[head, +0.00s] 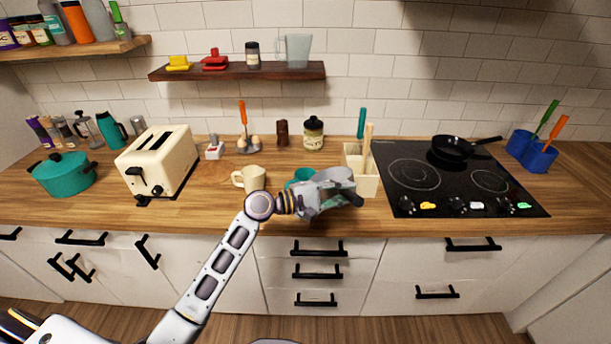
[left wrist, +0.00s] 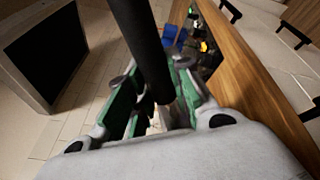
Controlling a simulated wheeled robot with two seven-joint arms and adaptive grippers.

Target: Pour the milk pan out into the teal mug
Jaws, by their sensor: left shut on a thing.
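My left gripper (head: 338,194) is in front of the counter's front edge, left of the hob. It is shut on the black handle of the milk pan; the handle (left wrist: 147,45) runs between the green fingers (left wrist: 150,112) in the left wrist view. The grey metal milk pan (head: 338,174) shows just above the gripper in the head view, partly hidden by it. Its contents and exact tilt cannot be told. The teal mug (head: 301,175) stands on the counter behind the gripper, left of the pan, its lower part hidden. My right gripper is not in view.
A cream mug (head: 250,178) stands left of the teal mug. A cream utensil holder (head: 362,180) with wooden and teal tools is close right of the pan. The black hob (head: 450,180) carries a frying pan (head: 453,148). A toaster (head: 158,160) stands at left.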

